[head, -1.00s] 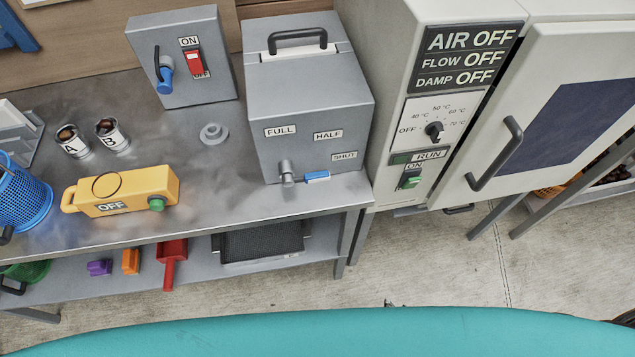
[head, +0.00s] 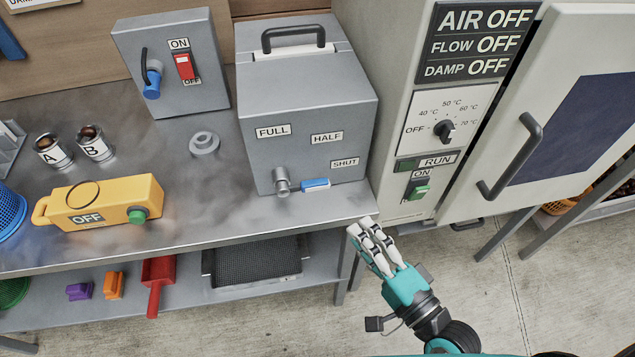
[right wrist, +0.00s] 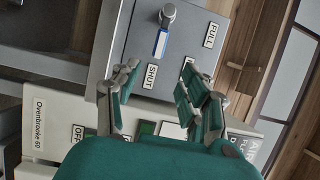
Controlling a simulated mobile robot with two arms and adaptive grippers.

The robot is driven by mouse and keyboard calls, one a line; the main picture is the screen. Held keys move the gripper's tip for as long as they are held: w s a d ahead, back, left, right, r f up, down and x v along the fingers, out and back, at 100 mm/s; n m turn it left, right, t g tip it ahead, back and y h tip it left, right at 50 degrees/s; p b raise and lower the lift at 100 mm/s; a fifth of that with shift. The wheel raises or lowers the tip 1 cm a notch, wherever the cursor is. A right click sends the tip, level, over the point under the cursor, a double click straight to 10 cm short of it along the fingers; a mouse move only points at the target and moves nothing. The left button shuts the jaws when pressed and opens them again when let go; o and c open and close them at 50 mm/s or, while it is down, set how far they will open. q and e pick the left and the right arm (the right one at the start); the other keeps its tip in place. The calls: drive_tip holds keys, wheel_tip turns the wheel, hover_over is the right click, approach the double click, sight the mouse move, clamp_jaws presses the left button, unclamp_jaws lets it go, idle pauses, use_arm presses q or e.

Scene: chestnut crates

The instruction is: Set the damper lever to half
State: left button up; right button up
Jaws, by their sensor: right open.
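The damper lever has a blue handle (head: 315,185) on a round grey pivot (head: 282,182), on the front of a grey box (head: 310,105). The handle points right, just below the SHUT label (head: 345,163); the HALF label (head: 327,138) and FULL label (head: 273,131) are higher. My right gripper (head: 362,227) is open and empty, below and right of the lever, by the table's front corner. In the right wrist view the blue handle (right wrist: 161,43) lies beyond the open fingers (right wrist: 160,76), apart from them. My left gripper is out of view.
A white oven cabinet (head: 390,165) with a knob, a RUN switch and a door handle stands close to the right. On the table, a yellow OFF device (head: 100,200), two cups and a grey switch box (head: 172,60) are left of the lever box.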

sight(320, 189)
drive_tip(key=p+x, duration=0.1)
drive_tip(key=x, duration=1.3)
drive_tip(key=shift+w+a+p, duration=0.15)
drive_tip(key=shift+w+p, duration=0.15)
clamp_jaws()
